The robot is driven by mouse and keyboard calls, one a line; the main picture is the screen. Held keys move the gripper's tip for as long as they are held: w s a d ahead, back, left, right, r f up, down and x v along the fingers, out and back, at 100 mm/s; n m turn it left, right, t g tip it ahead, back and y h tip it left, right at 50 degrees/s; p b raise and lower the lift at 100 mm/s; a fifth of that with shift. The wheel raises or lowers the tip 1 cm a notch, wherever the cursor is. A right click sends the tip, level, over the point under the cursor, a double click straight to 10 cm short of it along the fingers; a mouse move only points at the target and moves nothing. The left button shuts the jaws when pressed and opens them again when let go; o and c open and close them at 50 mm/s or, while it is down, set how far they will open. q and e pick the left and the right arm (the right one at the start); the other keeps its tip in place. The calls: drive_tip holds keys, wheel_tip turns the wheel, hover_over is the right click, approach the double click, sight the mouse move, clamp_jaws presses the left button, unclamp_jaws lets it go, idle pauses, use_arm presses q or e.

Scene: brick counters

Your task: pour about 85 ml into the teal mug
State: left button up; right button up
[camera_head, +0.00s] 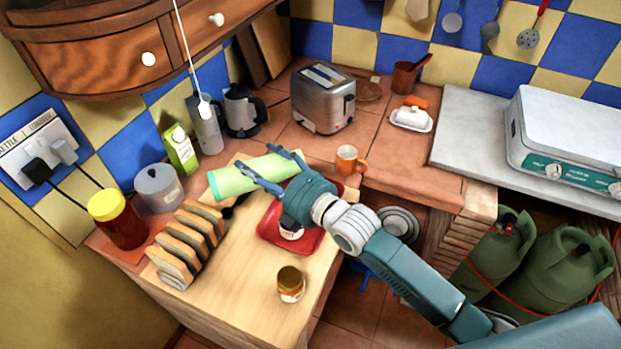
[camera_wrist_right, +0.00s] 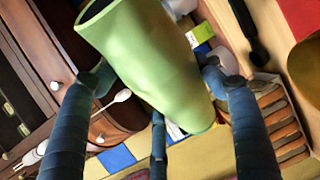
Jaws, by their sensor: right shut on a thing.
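My right gripper (camera_head: 285,171) is shut on a pale green cylindrical vessel (camera_head: 244,177), above the wooden board. The vessel is tipped nearly horizontal in the head view, one end toward the left. In the right wrist view the vessel (camera_wrist_right: 150,62) lies between my fingers (camera_wrist_right: 158,125), its wider rim at the upper left. I see no liquid stream, and its contents are hidden. I cannot make out a teal mug in either view; my gripper and the vessel hide part of the board. My left gripper is not in view.
A toaster (camera_head: 323,98) and kettle (camera_head: 243,112) stand behind.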

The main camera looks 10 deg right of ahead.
drive_tip(key=shift+m+b, duration=0.4)
idle(1.5)
